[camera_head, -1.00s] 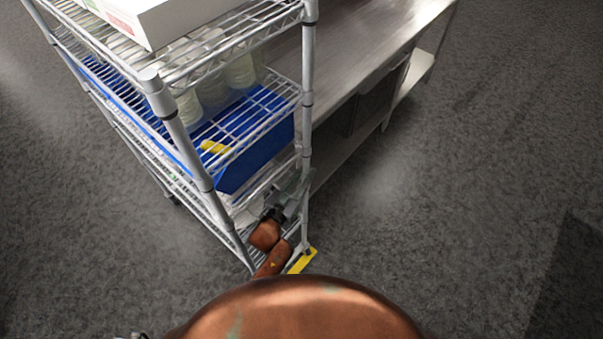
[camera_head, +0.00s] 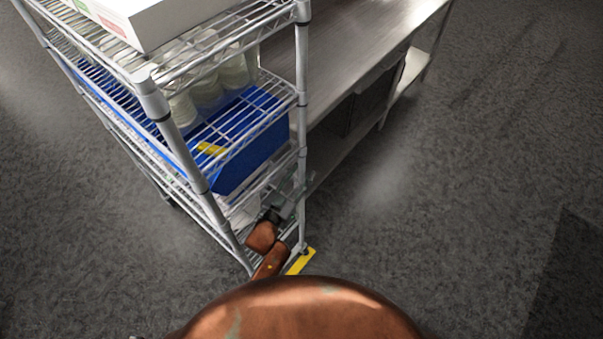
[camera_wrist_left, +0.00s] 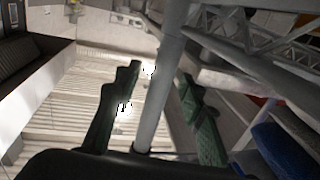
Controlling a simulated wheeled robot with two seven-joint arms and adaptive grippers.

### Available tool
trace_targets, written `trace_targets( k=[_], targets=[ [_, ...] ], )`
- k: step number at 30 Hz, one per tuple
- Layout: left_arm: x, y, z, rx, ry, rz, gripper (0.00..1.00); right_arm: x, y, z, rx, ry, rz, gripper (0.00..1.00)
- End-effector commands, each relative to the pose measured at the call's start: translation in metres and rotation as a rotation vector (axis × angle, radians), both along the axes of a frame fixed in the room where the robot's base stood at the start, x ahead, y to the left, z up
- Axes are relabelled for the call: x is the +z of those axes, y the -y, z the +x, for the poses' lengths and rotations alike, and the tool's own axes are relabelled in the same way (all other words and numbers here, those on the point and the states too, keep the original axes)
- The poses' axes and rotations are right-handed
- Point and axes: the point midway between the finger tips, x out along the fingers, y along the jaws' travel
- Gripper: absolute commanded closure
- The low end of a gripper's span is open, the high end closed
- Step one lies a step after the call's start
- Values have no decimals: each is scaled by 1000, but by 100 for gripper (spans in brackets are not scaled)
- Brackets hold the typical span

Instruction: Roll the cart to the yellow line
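The cart is a chrome wire shelf rack (camera_head: 176,137) at the left of the head view, upright on the floor. A short yellow strip (camera_head: 301,262) lies on the floor at the foot of its near right post. My left gripper (camera_head: 297,188) is low beside that post, partly hidden among the wires. In the left wrist view, the post (camera_wrist_left: 162,85) runs between the two dark green fingers of the left gripper (camera_wrist_left: 160,75). Gaps show between the fingers and the post, so it looks open around it. My right gripper is out of view.
The rack holds a white box (camera_head: 160,14), pale containers (camera_head: 207,92) and a blue bin (camera_head: 252,160). A steel table (camera_head: 350,48) stands close behind the rack, to its right. Bare grey floor (camera_head: 440,220) lies to the right, with more at the far left.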

Motion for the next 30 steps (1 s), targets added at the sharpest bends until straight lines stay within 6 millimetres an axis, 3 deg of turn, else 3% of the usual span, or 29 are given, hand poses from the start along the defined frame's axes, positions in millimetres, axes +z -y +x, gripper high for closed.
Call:
trace_targets(
  k=[16, 21, 30],
  targets=[
    [-1, -47, -87, 0, -3, 1, 63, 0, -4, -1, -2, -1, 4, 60],
    [0, -53, -100, 0, 0, 0, 63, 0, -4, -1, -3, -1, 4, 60],
    [0, -55, -102, 0, 0, 0, 63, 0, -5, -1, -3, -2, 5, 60]
  ],
)
